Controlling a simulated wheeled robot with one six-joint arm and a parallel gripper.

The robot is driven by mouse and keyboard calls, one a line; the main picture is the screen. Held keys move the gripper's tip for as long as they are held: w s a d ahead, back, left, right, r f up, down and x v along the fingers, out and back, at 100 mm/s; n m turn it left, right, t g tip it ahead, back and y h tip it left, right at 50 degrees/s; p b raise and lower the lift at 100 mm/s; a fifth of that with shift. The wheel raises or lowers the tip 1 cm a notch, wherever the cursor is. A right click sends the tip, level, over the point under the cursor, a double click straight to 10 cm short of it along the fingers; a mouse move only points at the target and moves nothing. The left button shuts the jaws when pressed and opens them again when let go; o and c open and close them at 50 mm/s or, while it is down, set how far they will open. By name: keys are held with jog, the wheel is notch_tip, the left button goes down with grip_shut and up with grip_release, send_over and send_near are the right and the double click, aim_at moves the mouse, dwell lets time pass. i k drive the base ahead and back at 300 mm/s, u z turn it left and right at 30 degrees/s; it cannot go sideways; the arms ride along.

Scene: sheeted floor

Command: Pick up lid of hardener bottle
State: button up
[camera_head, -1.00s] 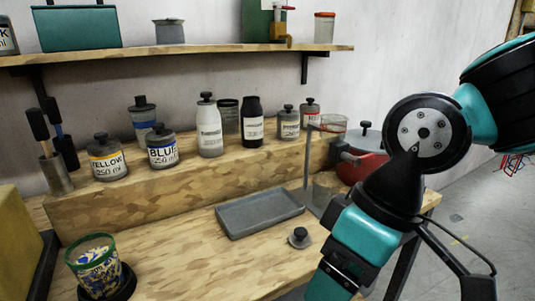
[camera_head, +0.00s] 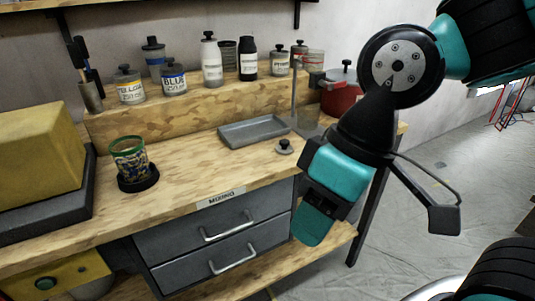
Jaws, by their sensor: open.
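A small grey lid with a dark knob (camera_head: 284,147) lies on the wooden bench, right of the grey tray. On the raised shelf stand a white bottle with a black cap (camera_head: 211,62) and a black bottle (camera_head: 248,62). Their labels are too small to read, so I cannot tell which is the hardener bottle. My gripper (camera_head: 313,222) is teal and black, pointing down in front of the bench edge, right of the drawers and below the loose lid. It is open and holds nothing visible; its fingertips are only partly seen.
A grey tray (camera_head: 254,132) lies mid-bench beside a metal stand. A patterned cup (camera_head: 129,158) is at left. Front bench wood is clear.

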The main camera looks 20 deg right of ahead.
aim_at(284, 147)
jog(key=u, duration=0.15)
jog(key=i, duration=0.6)
jog(key=z, duration=0.95)
